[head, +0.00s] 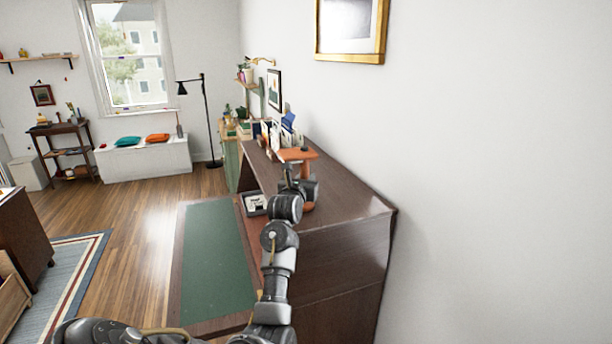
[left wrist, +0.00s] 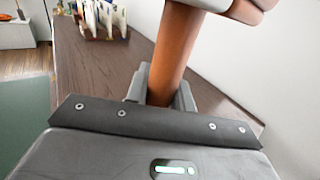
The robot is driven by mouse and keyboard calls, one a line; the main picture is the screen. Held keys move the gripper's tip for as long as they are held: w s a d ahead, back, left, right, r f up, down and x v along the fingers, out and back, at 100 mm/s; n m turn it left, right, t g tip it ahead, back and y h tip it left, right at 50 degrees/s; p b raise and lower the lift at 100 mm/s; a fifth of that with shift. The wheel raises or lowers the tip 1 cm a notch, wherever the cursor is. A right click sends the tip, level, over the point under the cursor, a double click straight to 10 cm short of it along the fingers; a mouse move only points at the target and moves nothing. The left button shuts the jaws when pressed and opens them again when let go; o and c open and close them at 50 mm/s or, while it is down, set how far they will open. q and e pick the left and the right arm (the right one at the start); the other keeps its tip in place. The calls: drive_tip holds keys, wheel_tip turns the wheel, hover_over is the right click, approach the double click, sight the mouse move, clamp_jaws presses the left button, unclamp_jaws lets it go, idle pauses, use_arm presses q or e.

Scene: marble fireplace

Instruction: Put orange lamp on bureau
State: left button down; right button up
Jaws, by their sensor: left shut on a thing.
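The orange lamp (head: 297,155) is upright over the top of the dark wooden bureau (head: 345,205). My left gripper (head: 300,186) reaches it from the near side and is shut around its stem. In the left wrist view the orange stem (left wrist: 176,50) rises between the fingers of the left gripper (left wrist: 160,92), with the brown bureau top (left wrist: 100,65) behind and below. The lamp's foot is mostly hidden by my gripper, so I cannot tell whether it touches the top. My right gripper is not in view.
Books and papers (head: 272,132) stand at the bureau's far end, behind the lamp; they also show in the left wrist view (left wrist: 100,18). The green writing flap (head: 212,260) is folded out to the left. A white wall with a gold-framed picture (head: 350,30) borders the right.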

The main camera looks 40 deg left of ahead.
use_arm(q)
drive_tip(key=shift+d+f, duration=0.1)
drive_tip(key=shift+d, duration=0.05)
drive_tip(key=c, duration=1.6)
unclamp_jaws()
drive_tip(key=shift+f, duration=0.15)
drive_tip(key=shift+c, duration=0.2)
drive_tip(key=o, duration=0.5)
drive_tip(key=shift+c, duration=0.2)
drive_tip(key=shift+r, duration=0.3)
drive_tip(key=b+v, duration=0.3)
drive_tip(key=v, duration=0.9)
drive_tip(key=shift+f, duration=0.1)
